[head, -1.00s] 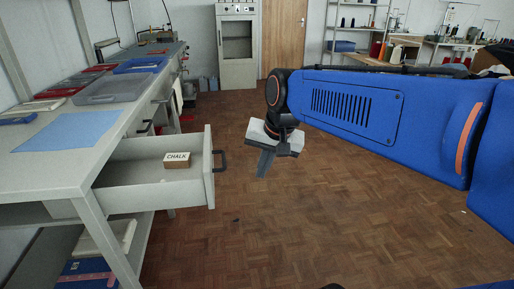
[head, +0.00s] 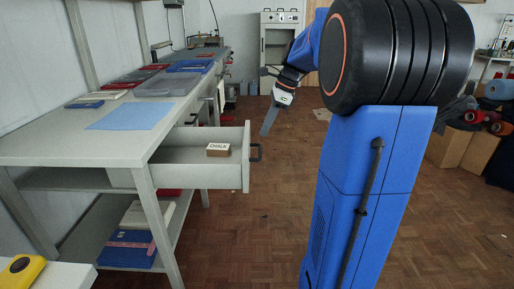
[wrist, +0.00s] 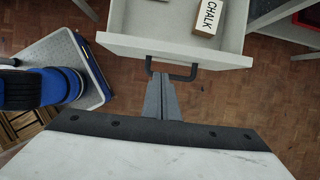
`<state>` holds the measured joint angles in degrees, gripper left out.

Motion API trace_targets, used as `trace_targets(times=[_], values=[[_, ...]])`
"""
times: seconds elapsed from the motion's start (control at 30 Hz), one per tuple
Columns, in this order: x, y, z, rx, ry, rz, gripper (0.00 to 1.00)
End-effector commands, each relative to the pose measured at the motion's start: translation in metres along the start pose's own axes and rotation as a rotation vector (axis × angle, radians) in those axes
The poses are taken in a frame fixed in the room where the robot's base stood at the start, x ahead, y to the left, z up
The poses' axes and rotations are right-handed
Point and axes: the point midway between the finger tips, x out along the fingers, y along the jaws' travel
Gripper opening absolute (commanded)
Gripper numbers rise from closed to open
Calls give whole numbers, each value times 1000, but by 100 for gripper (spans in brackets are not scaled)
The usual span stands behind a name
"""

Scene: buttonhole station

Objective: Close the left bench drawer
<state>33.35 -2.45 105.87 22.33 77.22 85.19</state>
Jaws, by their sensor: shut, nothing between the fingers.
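The left bench drawer (head: 196,171) is pulled out from under the grey bench (head: 60,148), and a box marked CHALK (head: 218,150) lies inside it. Its dark bar handle (head: 256,152) is on the front panel. My gripper (head: 268,122) is to the right of the drawer front in the head view, pointing down. In the wrist view my gripper (wrist: 161,82) is shut and empty, its fingertips close to the handle (wrist: 172,70). I cannot tell whether they touch it. The drawer front (wrist: 175,52) and chalk box (wrist: 208,17) also show there.
A blue sheet (head: 131,116), a clear grey tray (head: 167,85) and several red and blue items lie on the bench top. Boxes (head: 131,249) sit on the lower shelf. Fabric rolls (head: 488,118) stand at the right.

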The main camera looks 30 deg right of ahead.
Motion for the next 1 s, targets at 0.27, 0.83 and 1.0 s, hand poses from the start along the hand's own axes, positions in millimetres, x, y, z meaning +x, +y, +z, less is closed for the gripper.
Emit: trace_targets(times=[0.27,0.83,1.0], values=[[30,-1,-1,9,-2,5,0],[98,-1,-1,8,-1,2,0],[99,-1,-1,7,-1,2,0]])
